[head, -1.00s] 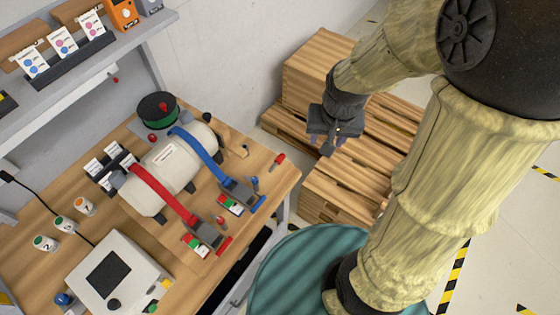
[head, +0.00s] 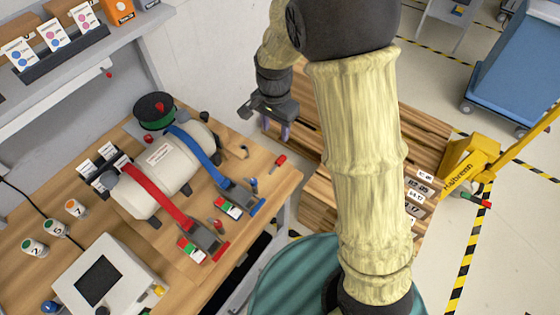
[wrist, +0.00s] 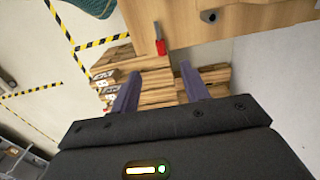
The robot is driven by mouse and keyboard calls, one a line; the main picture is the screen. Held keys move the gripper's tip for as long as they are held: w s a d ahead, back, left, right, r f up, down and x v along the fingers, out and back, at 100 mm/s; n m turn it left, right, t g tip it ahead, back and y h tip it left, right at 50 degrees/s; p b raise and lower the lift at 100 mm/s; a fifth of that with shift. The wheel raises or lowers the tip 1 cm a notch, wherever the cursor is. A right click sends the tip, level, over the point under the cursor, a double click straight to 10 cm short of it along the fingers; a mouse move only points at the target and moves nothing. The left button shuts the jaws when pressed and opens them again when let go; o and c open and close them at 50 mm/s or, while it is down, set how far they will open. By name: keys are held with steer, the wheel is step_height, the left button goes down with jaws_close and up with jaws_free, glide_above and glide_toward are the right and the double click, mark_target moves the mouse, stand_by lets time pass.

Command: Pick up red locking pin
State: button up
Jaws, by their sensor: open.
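A red locking pin (head: 280,161) lies on the wooden workbench (head: 268,190) near its right edge. It also shows in the wrist view (wrist: 161,46) as a red handle with a grey shaft, at the bench edge. My gripper (head: 276,129) is open and empty, beyond the bench's right edge and just above the pin in the head picture. In the wrist view its two purple fingers (wrist: 160,76) point toward the bench edge, with the pin beyond the gap between them. The fingers are apart from the pin.
A white cylinder (head: 160,155) under red and blue straps lies on the bench left of the pin. A small dark peg (head: 244,151) stands nearby. Wooden pallets (head: 310,125) stand on the floor beside the bench. A yellow pallet jack (head: 470,165) is at right.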

steer(key=p, duration=0.2)
glide_above(278, 162)
steer(key=f, duration=1)
steer(key=shift+s+a+f, duration=0.25)
steer(key=shift+f, duration=0.1)
steer(key=shift+w+d+f+p, duration=0.1)
steer(key=shift+f+p, duration=0.45)
steer(key=shift+f, duration=0.75)
steer(key=shift+w+d+f+p, duration=0.1)
steer(key=shift+f+p, duration=0.4)
steer(key=shift+f, duration=0.8)
jaws_close()
